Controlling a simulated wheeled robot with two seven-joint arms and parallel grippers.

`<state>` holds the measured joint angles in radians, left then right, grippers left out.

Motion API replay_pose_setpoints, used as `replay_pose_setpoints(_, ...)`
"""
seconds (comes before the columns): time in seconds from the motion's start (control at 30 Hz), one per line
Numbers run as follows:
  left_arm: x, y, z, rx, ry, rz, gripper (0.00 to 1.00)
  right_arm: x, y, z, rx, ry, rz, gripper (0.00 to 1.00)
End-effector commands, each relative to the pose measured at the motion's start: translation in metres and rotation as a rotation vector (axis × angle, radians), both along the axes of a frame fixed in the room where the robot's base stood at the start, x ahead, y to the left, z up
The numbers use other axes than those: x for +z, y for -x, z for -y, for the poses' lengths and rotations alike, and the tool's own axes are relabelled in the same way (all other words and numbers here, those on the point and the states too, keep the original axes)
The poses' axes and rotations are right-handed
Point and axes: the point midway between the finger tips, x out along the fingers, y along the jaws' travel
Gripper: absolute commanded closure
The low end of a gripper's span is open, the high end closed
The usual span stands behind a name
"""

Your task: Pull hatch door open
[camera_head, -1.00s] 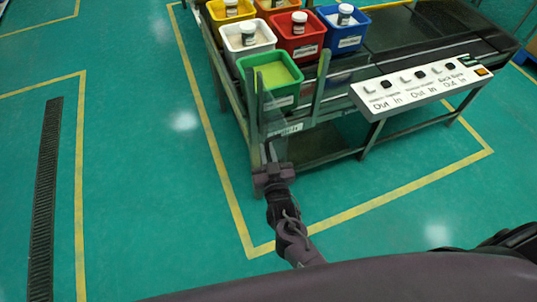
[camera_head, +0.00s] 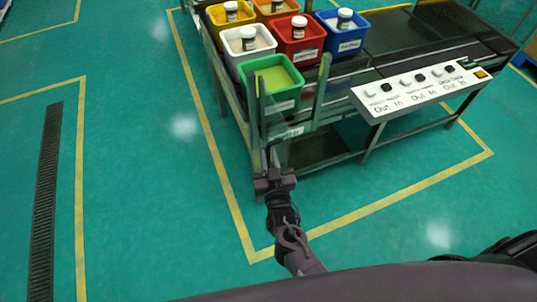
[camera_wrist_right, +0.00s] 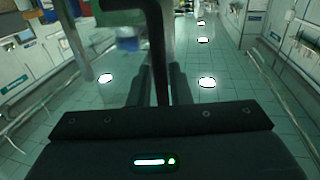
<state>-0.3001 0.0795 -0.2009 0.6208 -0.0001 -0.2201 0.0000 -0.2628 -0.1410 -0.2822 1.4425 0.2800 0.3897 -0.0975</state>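The hatch door (camera_head: 287,133), with a white label, is at the near left end of the dark green sieve frame (camera_head: 250,125) in the head view. A see-through panel there is hard to make out. My right gripper (camera_head: 273,165) is just in front of this end, low beside the corner post. In the right wrist view a dark bent bar, the handle (camera_wrist_right: 157,45), runs down between the two fingers of my right gripper (camera_wrist_right: 160,85). The fingers lie close on both sides of it and appear shut on it. My left gripper is not in view.
Green (camera_head: 272,92), white (camera_head: 240,55), red (camera_head: 288,50), yellow (camera_head: 217,20) and blue (camera_head: 333,45) bins stand on the frame, jars on several. A white button panel (camera_head: 420,90) is at the right. The green floor (camera_head: 150,190) left of the frame is clear.

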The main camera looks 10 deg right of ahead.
Motion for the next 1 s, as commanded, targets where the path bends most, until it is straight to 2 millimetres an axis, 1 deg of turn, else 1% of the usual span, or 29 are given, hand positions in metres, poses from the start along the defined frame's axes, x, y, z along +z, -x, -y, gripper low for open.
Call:
replay_pose_setpoints(0.03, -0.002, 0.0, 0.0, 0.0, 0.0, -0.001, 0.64, -0.003, 0.008, 0.0, 0.0, 0.001, -0.004, 0.82)
replay_pose_setpoints(0.2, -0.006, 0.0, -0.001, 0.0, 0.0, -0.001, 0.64, -0.003, 0.039, -0.001, 0.0, 0.001, -0.004, 0.82)
replay_pose_setpoints(0.3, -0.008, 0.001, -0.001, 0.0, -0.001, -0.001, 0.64, -0.003, 0.054, -0.001, -0.001, 0.001, -0.003, 0.82)
replay_pose_setpoints(0.4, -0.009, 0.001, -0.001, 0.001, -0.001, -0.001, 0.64, -0.002, 0.064, -0.001, -0.001, 0.0, -0.002, 0.82)
replay_pose_setpoints(0.53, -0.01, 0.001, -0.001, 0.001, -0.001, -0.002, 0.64, 0.0, 0.069, -0.002, -0.001, 0.0, 0.0, 0.82)
replay_pose_setpoints(0.73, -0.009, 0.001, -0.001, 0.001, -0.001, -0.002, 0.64, 0.0, 0.069, -0.002, 0.0, 0.0, 0.0, 0.82)
replay_pose_setpoints(0.77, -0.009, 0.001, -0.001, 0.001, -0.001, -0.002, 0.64, 0.0, 0.069, -0.002, 0.0, 0.0, 0.0, 0.84)
replay_pose_setpoints(0.8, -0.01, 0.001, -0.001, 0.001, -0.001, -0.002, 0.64, -0.001, 0.069, -0.001, 0.0, -0.001, 0.0, 0.89)
replay_pose_setpoints(0.9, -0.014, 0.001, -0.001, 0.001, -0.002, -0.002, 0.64, -0.006, 0.069, 0.005, 0.02, -0.034, 0.01, 1.0)
replay_pose_setpoints(0.97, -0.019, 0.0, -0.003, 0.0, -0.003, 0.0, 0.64, -0.011, 0.067, 0.013, 0.05, -0.089, 0.022, 1.0)
replay_pose_setpoints(1.0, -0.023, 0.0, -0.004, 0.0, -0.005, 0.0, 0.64, -0.016, 0.066, 0.02, 0.08, -0.143, 0.033, 1.0)
